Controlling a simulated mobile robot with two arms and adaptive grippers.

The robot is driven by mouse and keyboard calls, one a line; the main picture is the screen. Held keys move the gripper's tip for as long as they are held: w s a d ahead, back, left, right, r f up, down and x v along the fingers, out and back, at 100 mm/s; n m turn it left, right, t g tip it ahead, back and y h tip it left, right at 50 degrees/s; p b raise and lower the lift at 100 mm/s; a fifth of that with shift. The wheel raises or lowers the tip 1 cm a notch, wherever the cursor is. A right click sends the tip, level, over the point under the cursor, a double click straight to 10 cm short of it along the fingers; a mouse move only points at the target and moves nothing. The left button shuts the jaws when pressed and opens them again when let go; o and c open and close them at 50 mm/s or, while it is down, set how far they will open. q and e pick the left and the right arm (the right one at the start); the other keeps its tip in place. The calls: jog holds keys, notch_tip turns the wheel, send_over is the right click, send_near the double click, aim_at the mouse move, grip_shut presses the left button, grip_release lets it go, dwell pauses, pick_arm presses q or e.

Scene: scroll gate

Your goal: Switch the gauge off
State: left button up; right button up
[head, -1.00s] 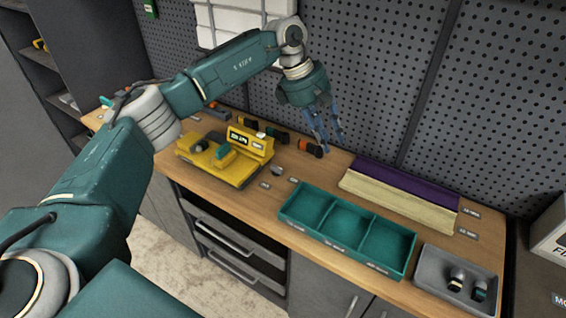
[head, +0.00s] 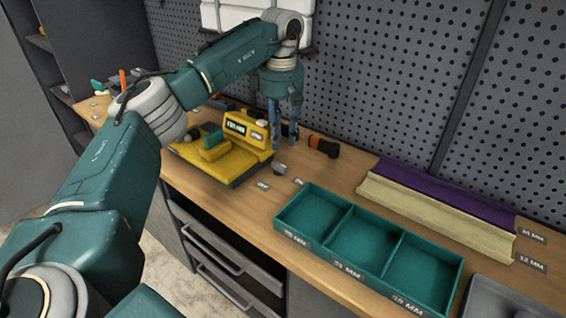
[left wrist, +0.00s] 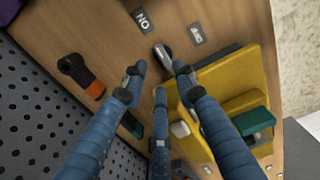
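The yellow gauge (head: 225,155) with a small lit display and a green part stands on the bench; it also shows in the left wrist view (left wrist: 230,75). Beside it is a small grey metal lever (head: 279,169), also in the left wrist view (left wrist: 163,54). Two labels lie near the lever: an ON label (left wrist: 143,20) and a second label (left wrist: 196,35), apparently OFF. My left gripper (head: 285,137) points down just behind the lever. In the left wrist view its fingers (left wrist: 160,78) are spread and empty, with the lever just beyond the tips. My right gripper is out of view.
A dark cylinder with an orange band (head: 323,146) lies right of my gripper. A teal three-compartment tray (head: 318,252) stands at front right. Purple and cream strips (head: 435,215) lie behind it. A pegboard (head: 400,80) rises behind the bench.

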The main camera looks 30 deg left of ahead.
aim_at(279, 168)
pick_arm(q)
notch_tip(279, 168, down, 9)
jog(key=shift+w+r+p, duration=0.1)
jog(key=shift+r+p, duration=0.1)
jog(key=shift+p, duration=0.25)
grip_shut()
